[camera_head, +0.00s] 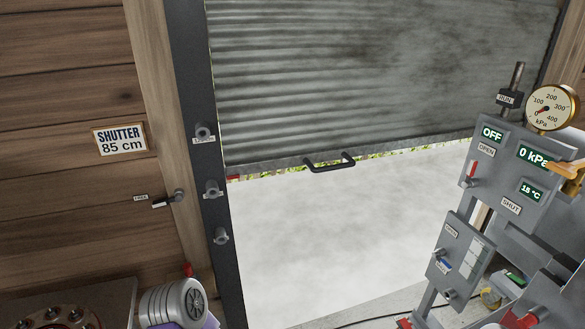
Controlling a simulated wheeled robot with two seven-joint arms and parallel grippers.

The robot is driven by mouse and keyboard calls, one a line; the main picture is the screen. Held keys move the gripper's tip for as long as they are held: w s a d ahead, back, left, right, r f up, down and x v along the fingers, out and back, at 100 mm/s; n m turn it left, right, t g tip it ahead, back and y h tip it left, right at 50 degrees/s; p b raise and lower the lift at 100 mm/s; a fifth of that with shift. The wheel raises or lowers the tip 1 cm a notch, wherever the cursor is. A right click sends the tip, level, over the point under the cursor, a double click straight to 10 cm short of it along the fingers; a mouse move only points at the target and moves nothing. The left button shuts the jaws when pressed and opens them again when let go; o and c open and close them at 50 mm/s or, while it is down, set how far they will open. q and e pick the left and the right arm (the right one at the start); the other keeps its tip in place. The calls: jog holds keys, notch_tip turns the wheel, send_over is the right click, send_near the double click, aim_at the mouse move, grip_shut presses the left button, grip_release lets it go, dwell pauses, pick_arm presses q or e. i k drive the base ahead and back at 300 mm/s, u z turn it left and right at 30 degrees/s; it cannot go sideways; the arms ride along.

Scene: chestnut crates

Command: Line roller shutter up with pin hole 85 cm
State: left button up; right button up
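The grey corrugated roller shutter (290,90) is partly raised, with pale ground showing below it. A black handle (331,163) is on its bottom bar. A small red mark (233,178) sits at the bar's left end. The dark side rail (190,80) carries an upper round fitting (203,132) with a small unreadable label, a middle one (211,188) and a lower one (221,236). The red mark is level with a point between the upper and middle fittings, nearer the middle. A wall sign (120,139) reads SHUTTER 85 cm. Neither gripper is in view.
A lever (170,199) beside a FREE label is on the wooden wall left of the rail. A grey panel (485,185) with a pressure gauge (550,108) and displays stands at right. A silver motor-like unit (170,303) is at bottom left. The opening is clear.

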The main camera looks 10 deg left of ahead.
aim_at(297, 83)
jog(key=u, duration=1)
jog(key=i, duration=1)
jog(key=z, duration=1.75)
